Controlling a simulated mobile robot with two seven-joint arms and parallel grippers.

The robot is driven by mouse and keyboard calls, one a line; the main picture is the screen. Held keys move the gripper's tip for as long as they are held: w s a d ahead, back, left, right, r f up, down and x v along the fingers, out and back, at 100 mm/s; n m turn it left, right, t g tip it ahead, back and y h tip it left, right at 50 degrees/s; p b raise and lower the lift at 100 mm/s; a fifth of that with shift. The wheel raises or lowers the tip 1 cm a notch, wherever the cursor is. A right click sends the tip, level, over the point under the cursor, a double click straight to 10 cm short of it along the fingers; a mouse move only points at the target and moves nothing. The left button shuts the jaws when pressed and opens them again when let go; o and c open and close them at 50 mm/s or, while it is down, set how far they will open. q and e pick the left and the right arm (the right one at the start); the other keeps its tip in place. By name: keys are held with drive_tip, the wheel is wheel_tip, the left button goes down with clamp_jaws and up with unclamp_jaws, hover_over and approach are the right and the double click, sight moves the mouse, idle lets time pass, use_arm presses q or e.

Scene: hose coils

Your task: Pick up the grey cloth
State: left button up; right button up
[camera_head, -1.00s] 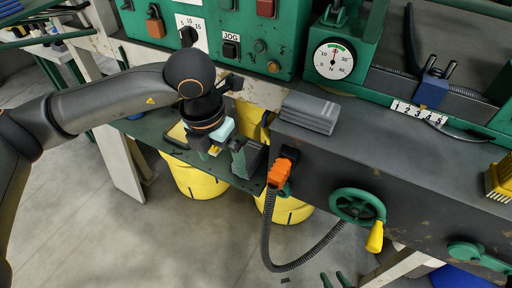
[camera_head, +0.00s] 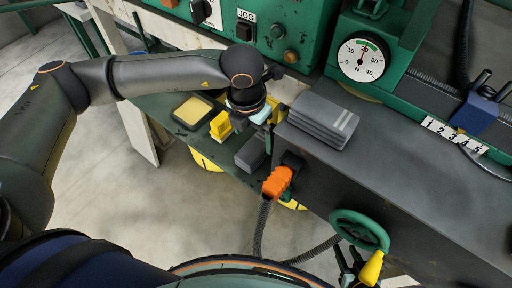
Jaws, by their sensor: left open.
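The grey cloth (camera_head: 322,120) is a folded, layered stack with pale stripes near one end. It lies flat on the left end of the dark machine bed (camera_head: 400,165). My left gripper (camera_head: 260,121) points downward just left of the cloth, with pale blue at its fingers. It is open, and I see no cloth between its fingers. It appears apart from the cloth, though its height is hard to judge.
An orange plug (camera_head: 278,181) with a dark hose sits below the cloth. A green handwheel (camera_head: 359,229) projects at the front. A round dial (camera_head: 361,60) stands behind the cloth. A yellow block (camera_head: 221,127) and dark grey block (camera_head: 251,152) are on the lower green shelf.

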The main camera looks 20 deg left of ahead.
sight(255, 146)
use_arm(q)
drive_tip(key=f, duration=0.3)
drive_tip(key=f+p, duration=0.1)
drive_tip(key=f, duration=0.1)
drive_tip(key=shift+w+d+f, duration=0.15)
drive_tip(key=shift+w+f, duration=0.15)
drive_tip(key=shift+f, duration=0.05)
drive_tip(key=shift+c, duration=0.2)
drive_tip(key=c, duration=1.4)
